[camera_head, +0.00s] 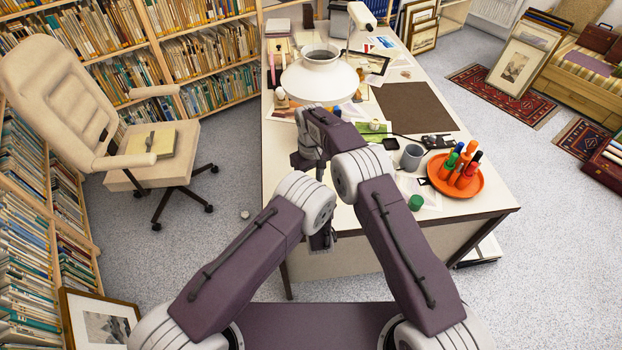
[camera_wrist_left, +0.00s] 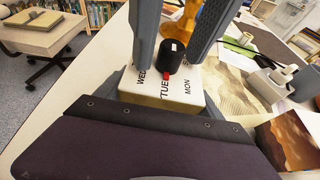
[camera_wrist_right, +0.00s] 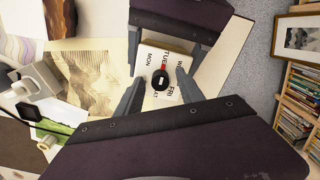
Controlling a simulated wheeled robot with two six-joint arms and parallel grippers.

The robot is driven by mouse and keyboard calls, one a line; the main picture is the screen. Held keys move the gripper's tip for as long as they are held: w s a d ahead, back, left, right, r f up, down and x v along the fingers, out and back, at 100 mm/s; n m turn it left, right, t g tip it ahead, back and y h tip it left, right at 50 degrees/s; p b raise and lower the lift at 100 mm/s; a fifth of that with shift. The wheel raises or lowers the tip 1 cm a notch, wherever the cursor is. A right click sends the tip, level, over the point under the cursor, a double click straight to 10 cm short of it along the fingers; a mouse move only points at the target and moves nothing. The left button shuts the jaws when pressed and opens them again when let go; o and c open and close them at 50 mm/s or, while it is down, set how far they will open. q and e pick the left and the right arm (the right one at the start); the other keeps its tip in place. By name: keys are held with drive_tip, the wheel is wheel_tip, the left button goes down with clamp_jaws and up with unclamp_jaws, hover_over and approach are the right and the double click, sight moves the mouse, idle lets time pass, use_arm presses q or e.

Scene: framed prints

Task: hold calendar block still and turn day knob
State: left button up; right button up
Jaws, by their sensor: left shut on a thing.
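The calendar block is a pale block with day names on its face; it shows in the left wrist view (camera_wrist_left: 190,104) and the right wrist view (camera_wrist_right: 146,52). Its round black day knob (camera_wrist_right: 160,81) has a white mark, and a red marker sits beside TUE. My left gripper (camera_wrist_right: 168,60) is shut on the block, one finger along each side. My right gripper (camera_wrist_right: 158,84) is open, its fingers on either side of the knob with gaps showing. The knob also shows between the right fingers in the left wrist view (camera_wrist_left: 171,56). In the head view my arms hide the block.
The desk (camera_head: 350,217) carries a white lamp (camera_head: 319,76), a grey mug (camera_head: 411,157) and an orange dish (camera_head: 470,188) of markers. Papers (camera_wrist_right: 75,80) and small items lie close to the block. An office chair (camera_head: 140,165) stands left.

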wheel_tip(320, 180, up, 12)
idle(0.4)
use_arm(q)
drive_tip(key=o, duration=1.8)
